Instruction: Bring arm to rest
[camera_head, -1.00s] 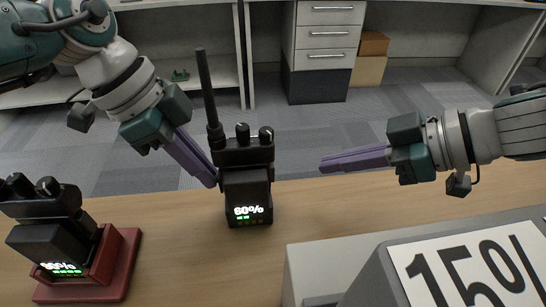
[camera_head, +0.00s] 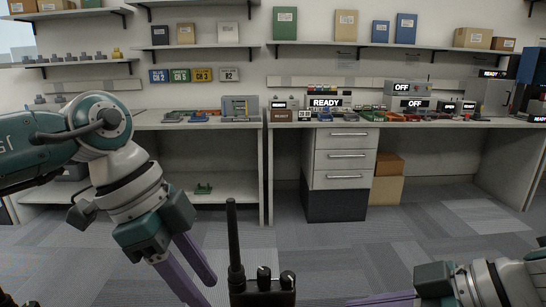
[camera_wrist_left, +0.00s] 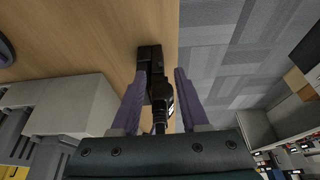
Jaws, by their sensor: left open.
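My left gripper (camera_head: 210,292) comes in from the left in the head view with its purple fingers spread. A black handheld radio (camera_head: 262,290) stands to the right of the fingers, its antenna up and its lower part cut off by the frame. In the left wrist view, the radio (camera_wrist_left: 157,86) shows between the two open fingers (camera_wrist_left: 158,88), on the wooden table near its edge. I cannot tell whether a finger touches it. My right gripper (camera_head: 385,300) shows only partly at the bottom right, so its jaw opening is unclear.
The wooden table (camera_wrist_left: 95,40) borders grey carpet (camera_head: 330,260). A grey box-like unit (camera_wrist_left: 75,105) stands on the table. Across the room are a drawer cabinet (camera_head: 340,165), a bench with devices and signs, and shelves. Open floor lies between.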

